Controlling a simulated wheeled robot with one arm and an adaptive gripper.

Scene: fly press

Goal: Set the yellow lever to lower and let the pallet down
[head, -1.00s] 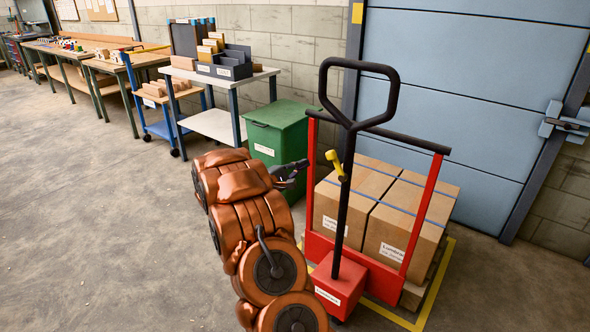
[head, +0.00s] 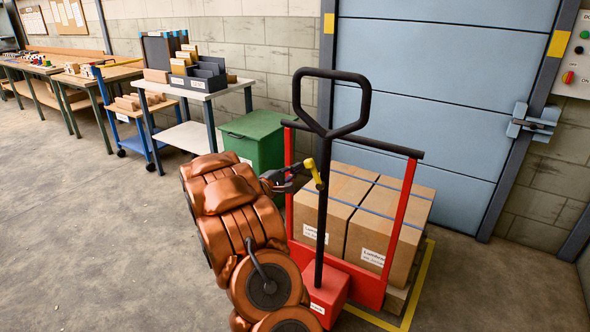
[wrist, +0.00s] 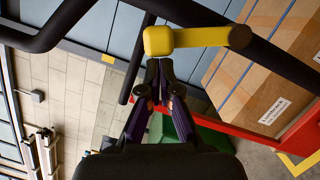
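The yellow lever (head: 315,173) sits on the black shaft of the red pallet truck (head: 328,296), below its looped handle (head: 332,105). In the head view it slants down to the right. In the wrist view the lever (wrist: 195,38) lies across the picture just beyond my fingertips. My gripper (head: 287,180) is left of the lever and close to it. In the wrist view its fingertips (wrist: 160,82) are together with nothing between them; whether they touch the lever I cannot tell. The pallet (head: 396,298) is under the strapped cartons (head: 365,210), mostly hidden.
A green bin (head: 255,140) stands behind my gripper. A blue door (head: 440,110) is behind the cartons. Yellow floor tape (head: 418,285) edges the pallet spot. The floor at left is clear.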

